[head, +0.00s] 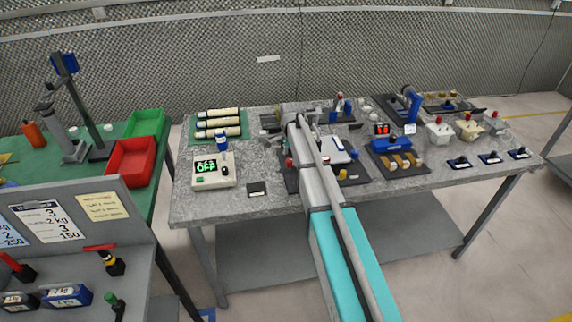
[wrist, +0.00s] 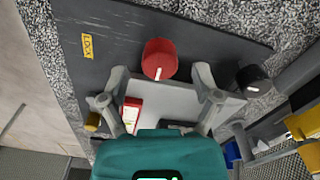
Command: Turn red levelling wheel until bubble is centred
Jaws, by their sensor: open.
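The red levelling wheel (wrist: 160,58), with a white mark on its side, stands on a dark base plate (wrist: 115,35) in the wrist view. My gripper (wrist: 162,82) is open, with one finger to the left and one to the right just below the wheel in the picture. The fingers look apart from it. A light grey plate (wrist: 180,100) lies between the fingers. A red and white piece (wrist: 131,112) on it is partly hidden by my gripper; I cannot make out a bubble. The red wheel also shows small in the head view (head: 289,162).
A black knob (wrist: 253,80) stands right of the fingers and a yellow knob (wrist: 92,121) at lower left. A yellow LOCK label (wrist: 88,46) is on the base plate.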

